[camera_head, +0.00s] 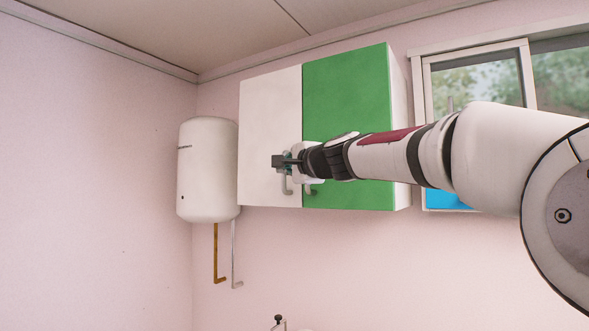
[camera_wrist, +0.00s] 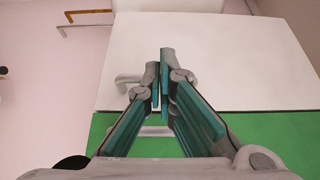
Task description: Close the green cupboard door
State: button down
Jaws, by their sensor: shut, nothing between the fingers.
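The green cupboard door (camera_head: 345,85) is the right door of a wall cupboard and looks flush with the white door (camera_head: 268,120) on its left. Its handle (camera_head: 311,189) is low on its left edge. In the wrist view the green door (camera_wrist: 265,140) fills the lower part and the white door (camera_wrist: 220,50) the upper part. My gripper (camera_head: 280,162) is in front of the seam, near both handles; in the wrist view its fingers (camera_wrist: 158,75) are together and empty. My arm covers part of the green door. I cannot tell whether the gripper touches a door.
A white water heater (camera_head: 208,170) hangs left of the cupboard, with pipes (camera_head: 217,255) below it. A window (camera_head: 475,80) is to the right, behind my arm. The wall below the cupboard (camera_head: 330,260) is mostly clear.

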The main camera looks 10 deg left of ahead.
jog(key=s+a, duration=0.3)
jog(key=s, duration=0.5)
jog(key=s+d+f+n+g+h, duration=0.4)
jog(key=s+d+f+n+h, duration=0.1)
jog(key=s+d+f, duration=1.2)
jog(key=s+d+f+n+g+h, duration=0.4)
jog(key=s+d+f+h, duration=0.2)
jog(key=s+d+f, duration=1)
jog(key=d+f, duration=0.3)
jog(key=d, duration=0.3)
jog(key=shift+s+d+f+n+h+b, duration=0.15)
jog(key=shift+s+d+n+h+b, duration=0.2)
jog(key=shift+s+n+h, duration=0.05)
